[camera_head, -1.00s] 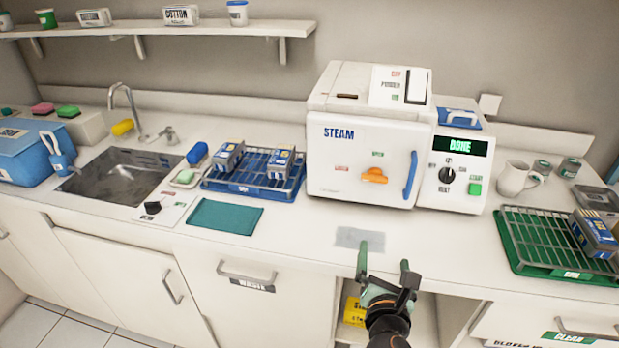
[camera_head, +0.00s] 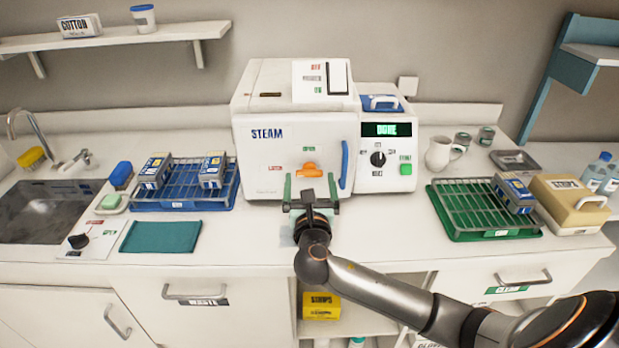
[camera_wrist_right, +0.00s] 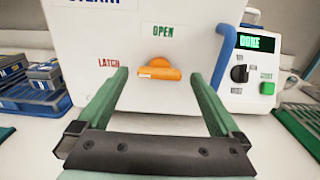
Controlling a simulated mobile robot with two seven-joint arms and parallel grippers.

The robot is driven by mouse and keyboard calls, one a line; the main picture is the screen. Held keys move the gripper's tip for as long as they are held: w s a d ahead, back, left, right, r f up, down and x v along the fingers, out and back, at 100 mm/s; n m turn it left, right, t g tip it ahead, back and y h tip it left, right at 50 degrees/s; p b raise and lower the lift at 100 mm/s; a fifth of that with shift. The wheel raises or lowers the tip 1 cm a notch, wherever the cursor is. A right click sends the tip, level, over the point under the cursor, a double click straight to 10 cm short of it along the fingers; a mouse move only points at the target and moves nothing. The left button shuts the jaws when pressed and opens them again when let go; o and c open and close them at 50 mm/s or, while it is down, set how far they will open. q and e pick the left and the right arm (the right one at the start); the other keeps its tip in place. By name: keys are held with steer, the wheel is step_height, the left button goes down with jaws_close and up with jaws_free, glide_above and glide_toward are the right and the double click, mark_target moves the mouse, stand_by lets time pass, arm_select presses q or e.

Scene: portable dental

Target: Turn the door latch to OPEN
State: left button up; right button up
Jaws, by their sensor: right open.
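The orange door latch (camera_head: 308,170) is on the front of the white steam sterilizer (camera_head: 262,178). It lies about level below the green OPEN label (camera_head: 309,149), with the red LATCH label (camera_head: 275,168) to its left. The latch also shows in the right wrist view (camera_wrist_right: 159,70), with its rounded hub above a flat bar. My right gripper (camera_head: 310,182) is open and empty in front of the door. In the right wrist view its green fingers (camera_wrist_right: 160,88) stand wide on either side of the latch, apart from it. My left gripper is out of view.
A blue door handle (camera_head: 345,165) stands just right of the latch. A control panel reading DONE (camera_head: 387,130) is further right. A blue rack (camera_head: 180,190) with packs sits left, a green rack (camera_head: 480,210) right. The counter in front of the sterilizer is mostly clear.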

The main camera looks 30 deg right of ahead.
steer(key=shift+w+d, duration=0.4)
steer(key=shift+w, duration=0.2)
steer(key=c, duration=1.2)
steer(key=shift+c, duration=0.2)
